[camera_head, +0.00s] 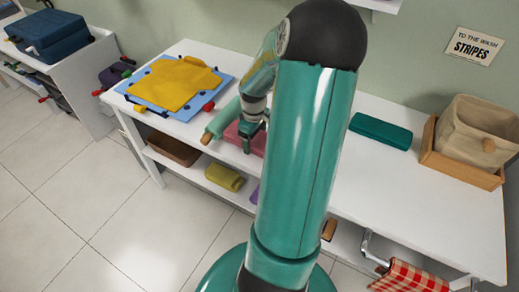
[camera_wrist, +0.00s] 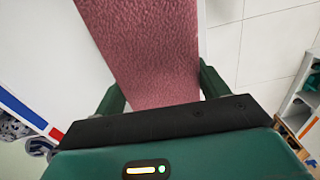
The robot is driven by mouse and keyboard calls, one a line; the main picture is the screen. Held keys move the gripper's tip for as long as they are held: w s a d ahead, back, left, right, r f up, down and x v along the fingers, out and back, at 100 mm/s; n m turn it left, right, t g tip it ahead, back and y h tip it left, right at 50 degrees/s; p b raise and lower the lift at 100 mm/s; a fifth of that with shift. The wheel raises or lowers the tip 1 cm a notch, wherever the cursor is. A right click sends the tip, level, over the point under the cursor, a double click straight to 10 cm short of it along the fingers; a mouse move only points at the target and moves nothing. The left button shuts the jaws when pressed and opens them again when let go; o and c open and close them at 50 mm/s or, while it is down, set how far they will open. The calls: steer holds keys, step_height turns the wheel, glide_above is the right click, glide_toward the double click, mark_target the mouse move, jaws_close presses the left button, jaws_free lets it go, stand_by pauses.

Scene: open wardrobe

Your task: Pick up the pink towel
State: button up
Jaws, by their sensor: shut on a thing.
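The pink towel (camera_head: 244,137) is a folded pink bundle at the white table's front edge in the head view, partly hidden by my arm. In the wrist view the pink towel (camera_wrist: 145,50) fills the space between the two green fingers as a textured pink strip. My gripper (camera_head: 254,140) is at the towel, and in the wrist view my gripper (camera_wrist: 160,88) is shut on it. I cannot tell whether the towel still touches the table top.
A yellow shirt (camera_head: 178,82) lies on a blue board (camera_head: 206,98) to the left. A teal folded cloth (camera_head: 381,131) and a beige bin (camera_head: 472,135) are to the right. A yellow roll (camera_head: 225,177) lies on the lower shelf. A checked red cloth (camera_head: 410,278) hangs at lower right.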

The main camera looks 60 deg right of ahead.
steer(key=shift+r, duration=1.75)
